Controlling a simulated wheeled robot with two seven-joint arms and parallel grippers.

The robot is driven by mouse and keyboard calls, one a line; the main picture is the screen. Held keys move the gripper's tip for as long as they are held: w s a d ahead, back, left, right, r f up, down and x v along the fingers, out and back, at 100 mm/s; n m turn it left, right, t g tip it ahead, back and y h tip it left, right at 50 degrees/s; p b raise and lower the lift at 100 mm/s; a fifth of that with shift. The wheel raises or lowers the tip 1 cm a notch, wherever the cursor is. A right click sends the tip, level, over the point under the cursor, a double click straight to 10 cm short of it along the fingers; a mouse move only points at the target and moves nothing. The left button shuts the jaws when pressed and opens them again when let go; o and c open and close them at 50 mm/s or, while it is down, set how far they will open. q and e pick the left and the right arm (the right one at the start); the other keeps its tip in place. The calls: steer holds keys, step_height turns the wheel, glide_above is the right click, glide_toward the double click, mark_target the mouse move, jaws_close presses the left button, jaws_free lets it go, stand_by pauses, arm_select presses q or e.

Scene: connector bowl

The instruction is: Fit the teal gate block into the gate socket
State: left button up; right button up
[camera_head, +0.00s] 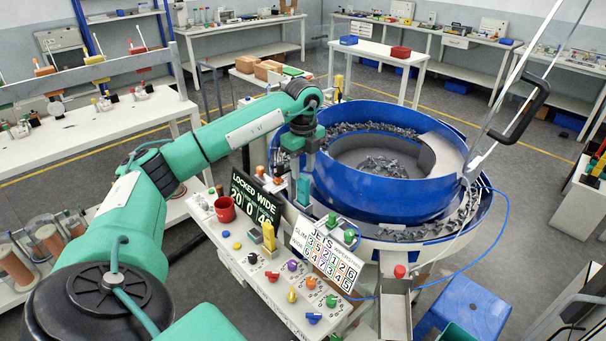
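My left arm reaches in from the lower left, and its gripper (304,172) points down at the left rim of the blue bowl. The gripper appears shut on the teal gate block (304,191), which is upright below the fingers. The block's lower end is close to the bowl's outer edge, behind the panel. I cannot make out the gate socket, nor whether the block touches it. My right gripper is not in view.
The blue bowl (372,189) holds many dark grey parts. In front stands a control panel (245,262) with coloured knobs, a red mug (225,209), a dark display (254,202) and a number card (327,257). A metal chute (395,305) runs down at the front.

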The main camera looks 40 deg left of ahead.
arm_select(q)
step_height(320, 180, up, 10)
steer(key=b, duration=0.1)
stand_by(0.4)
steer(key=shift+d, duration=0.1)
stand_by(0.4)
